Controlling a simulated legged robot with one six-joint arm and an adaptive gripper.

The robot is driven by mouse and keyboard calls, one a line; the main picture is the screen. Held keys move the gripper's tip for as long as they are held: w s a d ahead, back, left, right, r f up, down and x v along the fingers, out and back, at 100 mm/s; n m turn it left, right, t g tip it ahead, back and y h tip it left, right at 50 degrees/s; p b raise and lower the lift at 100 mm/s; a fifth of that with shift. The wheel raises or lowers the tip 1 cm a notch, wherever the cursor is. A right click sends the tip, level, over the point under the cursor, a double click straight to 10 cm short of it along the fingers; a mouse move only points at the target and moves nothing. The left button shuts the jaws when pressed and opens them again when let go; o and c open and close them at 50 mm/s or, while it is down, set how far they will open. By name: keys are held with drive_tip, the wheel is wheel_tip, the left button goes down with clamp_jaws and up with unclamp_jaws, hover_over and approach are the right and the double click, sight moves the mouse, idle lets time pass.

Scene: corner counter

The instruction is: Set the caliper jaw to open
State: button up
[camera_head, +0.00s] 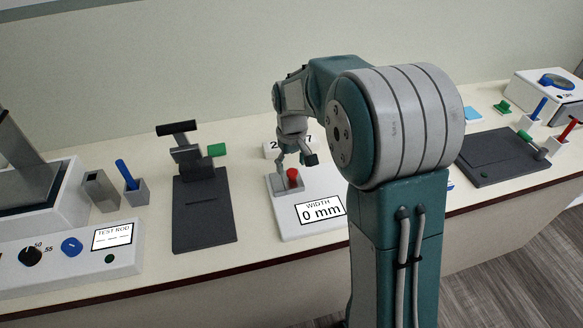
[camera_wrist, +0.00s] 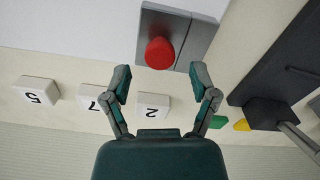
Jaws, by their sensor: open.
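The caliper is a white plate (camera_head: 290,227) on the counter, with a grey jaw block (camera_head: 284,188) and a red knob (camera_head: 293,176). Its display (camera_head: 320,211) reads "WIDTH 0 mm". My gripper (camera_head: 295,158) is open and empty, pointing down just above the red knob. In the wrist view, the red knob (camera_wrist: 160,53) lies just beyond the gap between my two fingertips (camera_wrist: 160,78), on the grey jaw block (camera_wrist: 175,18). I cannot tell how far above the knob the fingertips are.
Number tiles (camera_wrist: 152,105) stand behind the caliper. A dark plate (camera_head: 500,158) with levers is at right. My arm hides part of the counter.

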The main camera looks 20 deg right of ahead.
drive_tip(key=shift+f, duration=0.9)
clamp_jaws()
drive_tip(key=d, duration=0.9)
drive_tip(key=shift+a, duration=0.1)
unclamp_jaws()
drive_tip(key=shift+f, duration=0.1)
drive_tip(key=shift+r, duration=0.2)
